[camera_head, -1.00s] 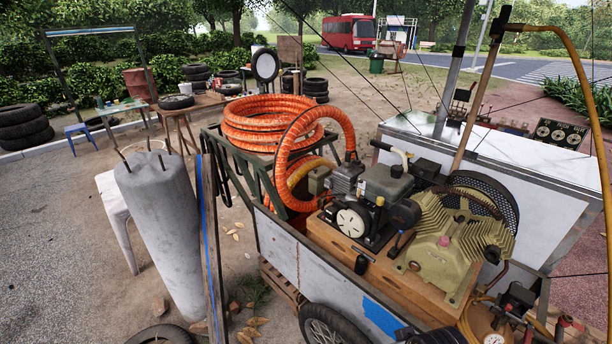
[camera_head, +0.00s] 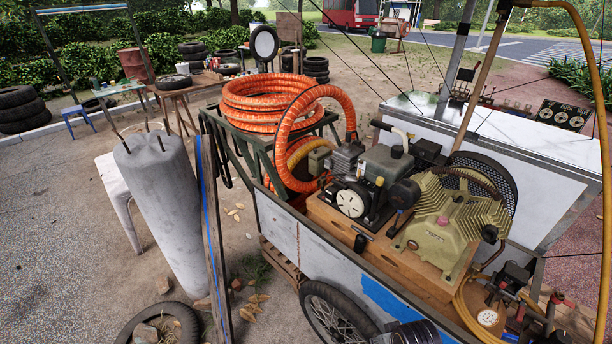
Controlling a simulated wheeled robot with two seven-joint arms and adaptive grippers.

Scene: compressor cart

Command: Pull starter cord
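The small engine (camera_head: 384,170) sits on a wooden base (camera_head: 420,262) on the metal cart (camera_head: 300,250). A round white-and-black cover (camera_head: 352,200) faces the front of the engine. A small black piece (camera_head: 360,243) hangs at the wooden base's front edge below it. I cannot tell whether this is the starter handle, and no cord clearly shows. The yellowish compressor (camera_head: 452,225) stands right of the engine. Neither of my grippers is in view.
Orange hose coils (camera_head: 270,105) lie at the cart's left end. A concrete cylinder (camera_head: 165,210) with rods stands left of the cart, beside a wooden post. A yellow hose (camera_head: 600,120) hangs at the right. A tire (camera_head: 165,322) lies at bottom left.

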